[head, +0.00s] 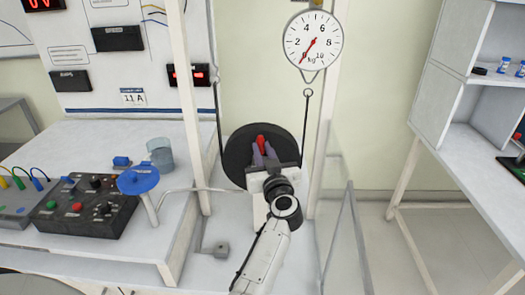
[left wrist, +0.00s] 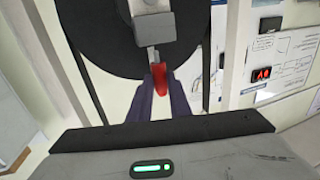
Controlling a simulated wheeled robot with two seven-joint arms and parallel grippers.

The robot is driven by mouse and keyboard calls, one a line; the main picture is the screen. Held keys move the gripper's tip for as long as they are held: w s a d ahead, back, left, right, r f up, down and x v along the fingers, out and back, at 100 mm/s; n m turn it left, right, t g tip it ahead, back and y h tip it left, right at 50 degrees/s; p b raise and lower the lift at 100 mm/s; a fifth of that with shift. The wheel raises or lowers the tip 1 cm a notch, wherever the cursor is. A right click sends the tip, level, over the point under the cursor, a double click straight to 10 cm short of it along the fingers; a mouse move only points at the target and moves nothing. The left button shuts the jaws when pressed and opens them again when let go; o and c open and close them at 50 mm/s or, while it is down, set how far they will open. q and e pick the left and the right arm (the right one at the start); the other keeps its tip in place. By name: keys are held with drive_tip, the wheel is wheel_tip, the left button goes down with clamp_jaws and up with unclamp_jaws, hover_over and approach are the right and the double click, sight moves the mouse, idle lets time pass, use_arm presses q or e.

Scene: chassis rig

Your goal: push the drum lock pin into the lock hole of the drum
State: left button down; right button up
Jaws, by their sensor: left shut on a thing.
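The drum (head: 236,161) is a black disc hung between two cords below the dial scale. It also fills the top of the left wrist view (left wrist: 95,45). The lock pin (head: 261,141) has a red handle, which shows in the left wrist view (left wrist: 160,76) with a grey metal piece above it. My left gripper (head: 262,154) is in front of the drum, its purple-grey fingers shut on the red handle. The metal piece meets a grey block (left wrist: 153,28) in front of the drum face. The lock hole is hidden, so I cannot tell how deep the pin sits. My right gripper is out of view.
A round dial scale (head: 313,40) hangs above on a white post frame (head: 324,110). On the left bench are a black control box (head: 85,208), a blue round-topped stand (head: 138,180) and a clear beaker (head: 160,155). A shelf unit stands right.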

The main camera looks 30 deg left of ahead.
use_arm(q)
drive_tip(key=shift+f+b, duration=0.35)
drive_tip(key=shift+f, duration=1.1)
drive_tip(key=c, duration=1.6)
unclamp_jaws()
drive_tip(key=shift+o, duration=0.2)
